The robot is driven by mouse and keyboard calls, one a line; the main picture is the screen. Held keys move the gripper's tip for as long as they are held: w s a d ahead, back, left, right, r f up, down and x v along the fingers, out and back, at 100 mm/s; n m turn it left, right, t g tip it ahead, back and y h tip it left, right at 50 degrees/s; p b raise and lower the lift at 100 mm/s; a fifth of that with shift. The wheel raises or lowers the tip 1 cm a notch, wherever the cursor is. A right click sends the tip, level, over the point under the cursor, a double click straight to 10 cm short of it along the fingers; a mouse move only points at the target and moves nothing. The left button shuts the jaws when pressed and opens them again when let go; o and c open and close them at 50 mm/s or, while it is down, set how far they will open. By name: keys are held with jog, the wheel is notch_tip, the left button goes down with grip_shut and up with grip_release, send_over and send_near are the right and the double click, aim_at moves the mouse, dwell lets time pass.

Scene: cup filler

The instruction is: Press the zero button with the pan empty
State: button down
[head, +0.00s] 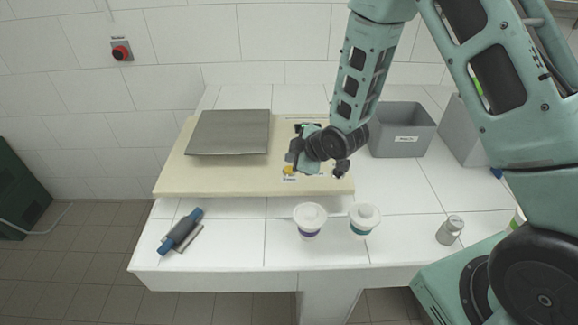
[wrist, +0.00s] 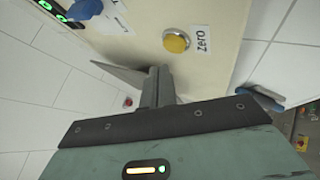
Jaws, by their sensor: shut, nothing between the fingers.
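The cream scale (head: 172,180) stands on the white tiled counter. Its grey square pan (head: 233,132) has nothing on it. The yellow zero button (head: 288,169) is on the scale's front right part; in the wrist view the button (wrist: 176,42) sits in a metal ring beside a "zero" label (wrist: 202,40). My gripper (head: 291,158) is shut and empty, close to the button. In the wrist view its fingertips (wrist: 158,75) are just below the button in the picture, apart from it there. The green-lit display (wrist: 60,12) is partly cut off.
A blue-handled tool (head: 180,230) lies at front left, and a metal cylinder (head: 450,230) stands at right. A grey labelled bin (head: 402,130) is right of the scale.

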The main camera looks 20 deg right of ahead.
notch_tip(320, 180, up, 5)
jog(key=p, duration=0.2)
jog(key=shift+p, duration=0.3)
dwell(0.7)
jog(key=s+a+r+m+g+h+b, duration=0.1)
jog(key=s+a+r+m+g, duration=0.1)
jog(key=s, duration=0.9)
jog(key=s+a+r+m+g+h+b, duration=0.1)
jog(key=s+r, duration=0.4)
jog(key=s, duration=0.5)
jog(key=s+a+r+m+g+h+b, duration=0.1)
jog(key=s+a+r+m+g+b, duration=0.1)
jog(key=s, duration=0.9)
jog(key=a+r+m+g, duration=0.1)
jog(key=a+g, duration=0.1)
jog(key=g, duration=0.1)
jog(key=shift+s+r, duration=0.2)
jog(key=shift+s, duration=0.1)
